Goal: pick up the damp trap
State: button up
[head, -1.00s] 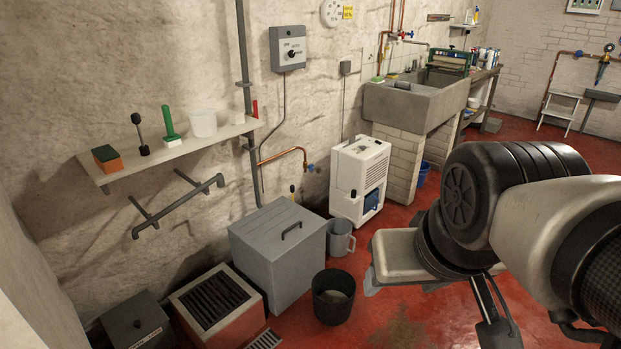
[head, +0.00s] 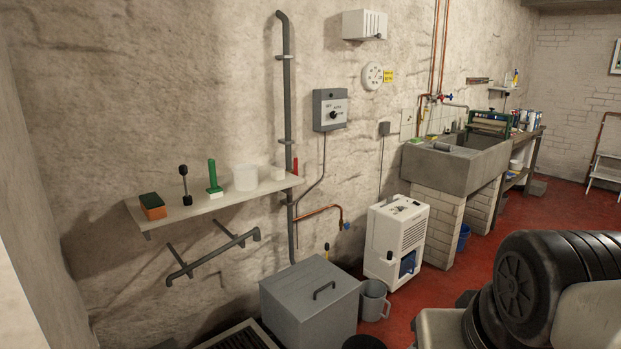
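No label marks the damp trap, so I cannot tell for certain which thing it is. A pale, translucent tub (head: 245,177) stands upright on the wall shelf (head: 215,207) at left and may be it. A smaller white pot (head: 278,173) stands just right of the tub. A green-handled brush (head: 214,178) stands left of it, then a black-knobbed tool (head: 185,186) and an orange and green sponge (head: 152,206). My arm shows at the lower right, well away from the shelf. My gripper is out of the picture.
Below the shelf is a grey pipe rail (head: 213,257). A grey lidded box (head: 310,302), a grey jug (head: 373,300) and a white dehumidifier (head: 396,242) stand along the wall. A stone sink (head: 457,165) is beyond. Red floor (head: 472,262) shows between sink and arm.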

aim_at(246, 177)
jog(key=i+j+u, duration=0.25)
jog(key=i, duration=0.25)
jog(key=i+j+u, duration=0.25)
jog(key=i, duration=0.25)
jog(key=i+u, duration=0.25)
jog(key=i, duration=0.25)
